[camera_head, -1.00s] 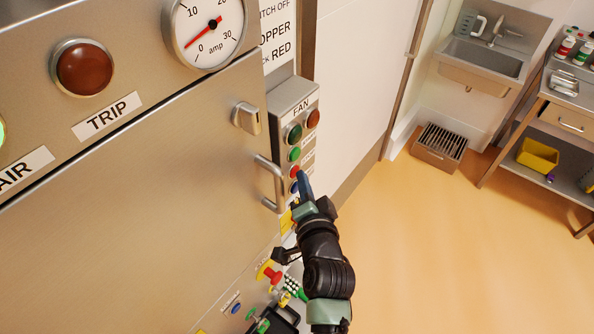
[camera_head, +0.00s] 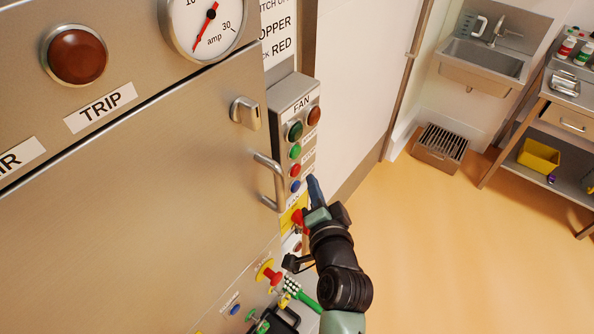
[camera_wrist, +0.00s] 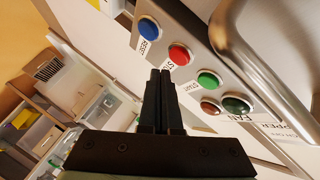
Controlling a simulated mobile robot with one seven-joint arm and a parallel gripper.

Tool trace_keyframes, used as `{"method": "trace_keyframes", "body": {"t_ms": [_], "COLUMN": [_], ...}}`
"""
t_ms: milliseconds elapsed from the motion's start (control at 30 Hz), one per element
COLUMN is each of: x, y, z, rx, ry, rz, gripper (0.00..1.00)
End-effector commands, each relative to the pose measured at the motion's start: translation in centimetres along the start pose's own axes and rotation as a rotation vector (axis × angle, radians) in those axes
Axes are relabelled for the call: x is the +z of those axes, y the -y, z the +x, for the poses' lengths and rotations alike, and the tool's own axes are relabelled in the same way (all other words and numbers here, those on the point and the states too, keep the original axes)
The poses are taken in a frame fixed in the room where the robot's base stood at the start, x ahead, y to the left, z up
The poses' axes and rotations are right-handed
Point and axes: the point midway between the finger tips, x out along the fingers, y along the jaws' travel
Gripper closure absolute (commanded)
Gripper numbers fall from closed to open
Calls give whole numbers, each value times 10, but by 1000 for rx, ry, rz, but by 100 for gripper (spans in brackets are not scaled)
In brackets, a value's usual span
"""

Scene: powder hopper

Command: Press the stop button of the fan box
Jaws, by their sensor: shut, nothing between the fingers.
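The fan box (camera_head: 284,98) is a grey panel beside the large steel door, labelled FAN. Its red stop button (camera_head: 295,170) sits between the green start button (camera_head: 295,151) and the blue reset button (camera_head: 296,186). In the wrist view the red stop button (camera_wrist: 180,54), blue button (camera_wrist: 149,26) and green button (camera_wrist: 209,80) are uncovered. My gripper (camera_head: 312,179) is shut and empty. Its tips are just right of the box in the head view; in the wrist view the tips (camera_wrist: 160,72) appear beside the stop label, apart from the red button.
A dark green lamp (camera_head: 295,131) and a brown-red lamp (camera_head: 314,115) sit above the buttons. The door handle (camera_head: 270,182) stands out close left of the box. A red-and-yellow emergency stop (camera_head: 272,274) is below. Open floor (camera_head: 440,250) lies to the right.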

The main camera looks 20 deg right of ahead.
Motion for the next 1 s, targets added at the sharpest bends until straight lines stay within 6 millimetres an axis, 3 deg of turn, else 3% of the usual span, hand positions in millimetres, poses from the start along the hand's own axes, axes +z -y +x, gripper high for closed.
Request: {"method": "trace_keyframes", "body": {"t_ms": [400, 1000], "x": [-19, -20], "y": [-20, -20], "z": [-27, -28], "rx": [-1, -1], "ry": [-1, 0], "rz": [0, -2], "gripper": [100, 100]}}
